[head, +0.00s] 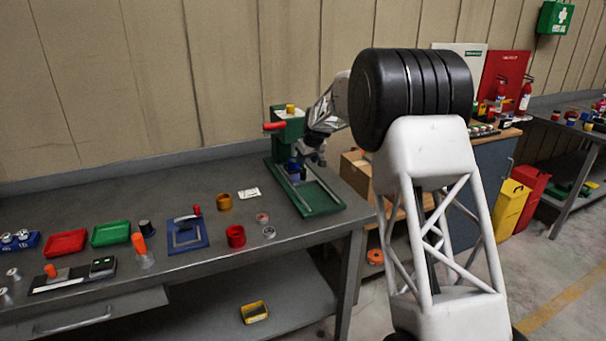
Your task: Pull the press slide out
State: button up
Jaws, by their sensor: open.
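The press (287,131) is a green upright with a red handle and a yellow cap, standing on the grey bench near its back edge. Its flat green base (322,208) reaches toward the bench's front edge, with pale rails along it. A small dark blue block, perhaps the press slide (293,166), sits under the press head at the back of the rails. My gripper (312,157) is open, just right of the press and close to this block. My wrist hides part of the press's right side, and I cannot tell whether the fingers touch anything.
Left of the press on the bench (170,185) are a white card (249,193), a brass-coloured ring (225,202), a red cup (236,236) and a blue plate (181,234). Green (110,233) and red (66,243) trays lie further left. The rails' front part is clear.

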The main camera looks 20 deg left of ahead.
aim_at(303, 172)
jog(key=shift+f, duration=0.1)
jog(key=shift+x, duration=3.75)
jog(key=shift+c, duration=0.2)
grip_shut()
